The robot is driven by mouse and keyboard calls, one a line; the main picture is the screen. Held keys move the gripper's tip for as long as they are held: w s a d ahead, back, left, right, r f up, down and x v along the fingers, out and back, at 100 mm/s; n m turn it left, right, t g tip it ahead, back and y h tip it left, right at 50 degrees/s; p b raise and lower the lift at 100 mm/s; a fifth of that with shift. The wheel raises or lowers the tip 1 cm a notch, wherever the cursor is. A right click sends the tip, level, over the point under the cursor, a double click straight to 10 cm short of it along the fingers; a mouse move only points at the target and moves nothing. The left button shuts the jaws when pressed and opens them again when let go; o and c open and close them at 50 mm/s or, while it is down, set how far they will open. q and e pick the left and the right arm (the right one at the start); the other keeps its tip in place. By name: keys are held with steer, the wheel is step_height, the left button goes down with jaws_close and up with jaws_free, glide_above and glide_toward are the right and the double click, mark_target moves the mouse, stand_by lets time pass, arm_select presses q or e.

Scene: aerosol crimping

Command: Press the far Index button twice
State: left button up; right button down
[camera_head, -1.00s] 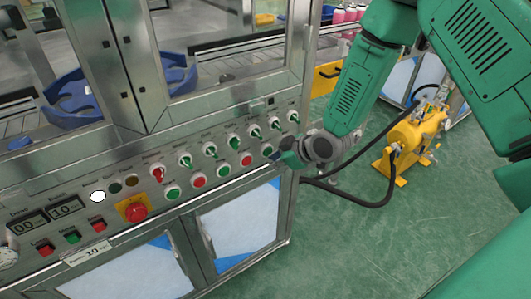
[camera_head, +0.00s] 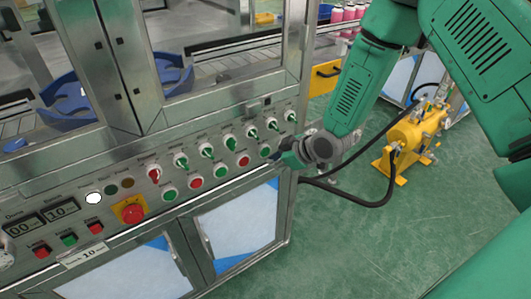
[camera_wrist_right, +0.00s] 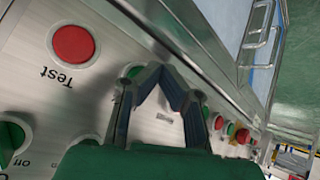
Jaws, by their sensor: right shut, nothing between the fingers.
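The control panel (camera_head: 110,208) carries a slanted lower row of red and green push buttons. My right gripper (camera_head: 275,155) is shut and empty at the far right end of this row, close to the last green button (camera_head: 265,151). In the right wrist view, the closed fingertips (camera_wrist_right: 162,70) are over the panel. They partly cover a green button (camera_wrist_right: 134,72), whose label is too small or hidden to read as Index. Whether the fingers touch it I cannot tell. A red button marked Test (camera_wrist_right: 73,44) is beside it. My left gripper is not in view.
Green and red selector switches (camera_head: 207,150) form a row above the buttons. A red emergency stop (camera_head: 132,212) on a yellow plate is farther left. A yellow pump unit (camera_head: 405,140) with a black hose stands on the open green floor at right.

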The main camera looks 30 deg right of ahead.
steer(key=shift+w+a+r, duration=0.15)
steer(key=shift+w+a, duration=0.2)
stand_by(0.3)
steer(key=shift+w+d, duration=0.15)
steer(key=shift+d, duration=0.2)
